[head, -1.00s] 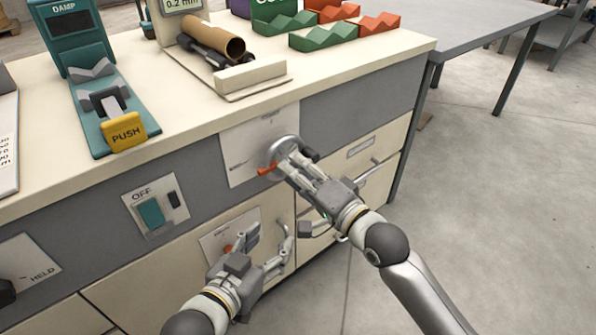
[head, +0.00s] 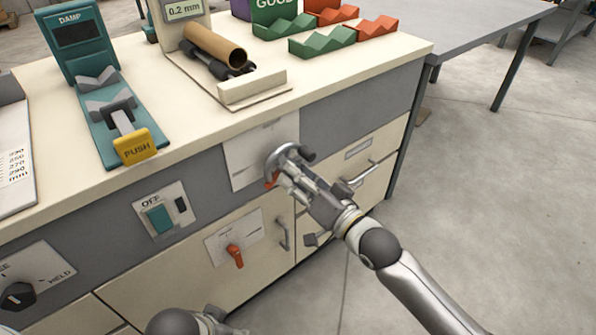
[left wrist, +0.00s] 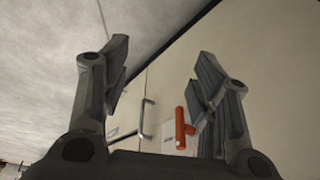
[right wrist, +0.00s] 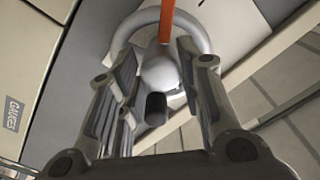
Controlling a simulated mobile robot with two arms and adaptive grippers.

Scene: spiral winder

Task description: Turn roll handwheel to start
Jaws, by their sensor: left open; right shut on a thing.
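The handwheel (head: 277,157) is a grey ring on a pale panel on the cabinet front, with a dark knob at its upper right. An orange mark (head: 270,180) shows at its lower left. My right gripper (head: 291,169) is at the wheel and shut on it. In the right wrist view the wheel's ring (right wrist: 198,30) and orange bar (right wrist: 167,20) lie beyond the fingers, with a rounded grey part between them. Exactly which part is gripped is unclear. My left gripper (left wrist: 165,62) is open and empty, and its fingers are below the head view.
An orange lever (head: 235,256) points down on a lower panel; it also shows in the left wrist view (left wrist: 181,128). Door and drawer handles (head: 282,233) stick out nearby. The green OFF switch (head: 160,219) is left of the wheel. Open floor lies to the right.

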